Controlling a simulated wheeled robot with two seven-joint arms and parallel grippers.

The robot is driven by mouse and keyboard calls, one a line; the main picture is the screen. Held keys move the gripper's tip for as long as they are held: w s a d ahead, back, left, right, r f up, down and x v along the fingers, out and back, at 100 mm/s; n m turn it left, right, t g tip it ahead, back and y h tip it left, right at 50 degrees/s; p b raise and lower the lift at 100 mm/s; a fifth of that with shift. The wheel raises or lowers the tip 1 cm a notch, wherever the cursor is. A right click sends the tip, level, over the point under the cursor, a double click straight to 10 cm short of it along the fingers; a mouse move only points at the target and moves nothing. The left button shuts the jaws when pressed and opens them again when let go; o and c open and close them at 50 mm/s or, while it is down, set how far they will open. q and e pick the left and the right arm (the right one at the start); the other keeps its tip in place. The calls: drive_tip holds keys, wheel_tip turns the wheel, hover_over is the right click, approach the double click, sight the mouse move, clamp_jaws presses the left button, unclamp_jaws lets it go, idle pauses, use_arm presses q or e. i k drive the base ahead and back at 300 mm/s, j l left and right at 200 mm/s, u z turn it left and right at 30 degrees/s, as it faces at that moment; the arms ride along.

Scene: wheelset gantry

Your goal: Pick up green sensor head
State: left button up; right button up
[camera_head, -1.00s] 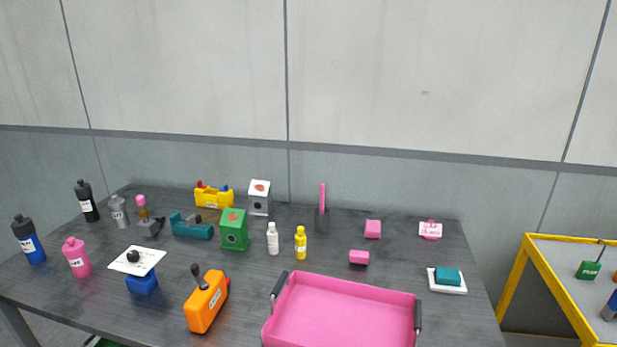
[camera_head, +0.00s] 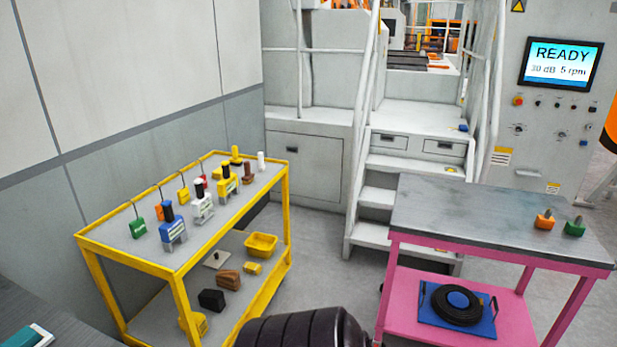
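A small green block (camera_head: 137,228) with a thin dark upright cable or rod stands at the near left of the yellow cart's top. Another green block (camera_head: 574,228) with a grey knob on top sits at the right end of the pink cart's top, beside a similar orange block (camera_head: 544,222). I cannot tell from their looks which green one is the sensor head. Neither of my grippers is in view. A dark rounded part at the bottom middle looks like one of my arm links.
The yellow cart (camera_head: 186,275) holds several coloured tools and, below, a yellow bin (camera_head: 261,245). The pink cart (camera_head: 455,262) has a mostly clear grey top and a coiled black cable (camera_head: 458,305) below. Grey stairs (camera_head: 385,195) stand behind. Floor shows between the carts.

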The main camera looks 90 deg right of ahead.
sight(577, 229)
drive_tip(key=z, duration=4.4)
drive_tip(key=i+l+u, duration=0.1)
drive_tip(key=i, duration=0.2)
